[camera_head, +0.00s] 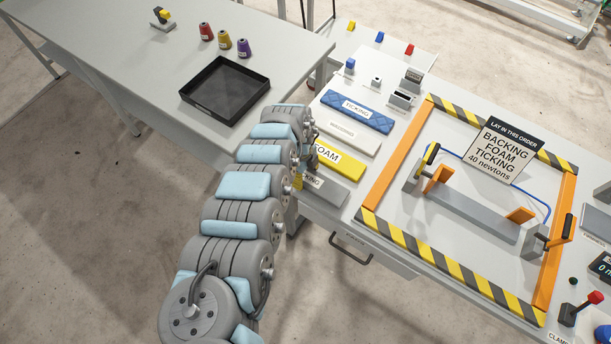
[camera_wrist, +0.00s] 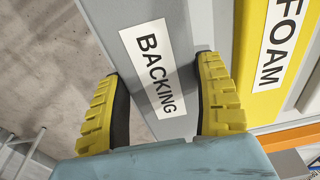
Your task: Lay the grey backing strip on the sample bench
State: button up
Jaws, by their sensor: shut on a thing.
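The grey backing strip (camera_head: 337,192), labelled BACKING, lies at the near left edge of the white bench (camera_head: 447,113), beside the yellow foam strip (camera_head: 345,168). Its left part is hidden by my arm in the head view. In the wrist view the strip (camera_wrist: 155,62) runs between the two yellow fingers of my gripper (camera_wrist: 163,77). My gripper is shut on it. I cannot tell if the strip is lifted. The sample bench is not labelled; a striped and orange frame encloses a low grey bed (camera_head: 470,217) with orange blocks.
A white strip (camera_head: 347,137) and blue ticking strip (camera_head: 358,111) lie beyond the foam. A sign (camera_head: 506,150) gives the order backing, foam, ticking. Clamps (camera_head: 420,170) stand at the bed's ends. A black tray (camera_head: 225,91) and cones (camera_head: 224,40) are on the left table.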

jog(key=shift+f, duration=0.7)
jog(key=shift+w+f, duration=0.1)
jog(key=o, duration=1.1)
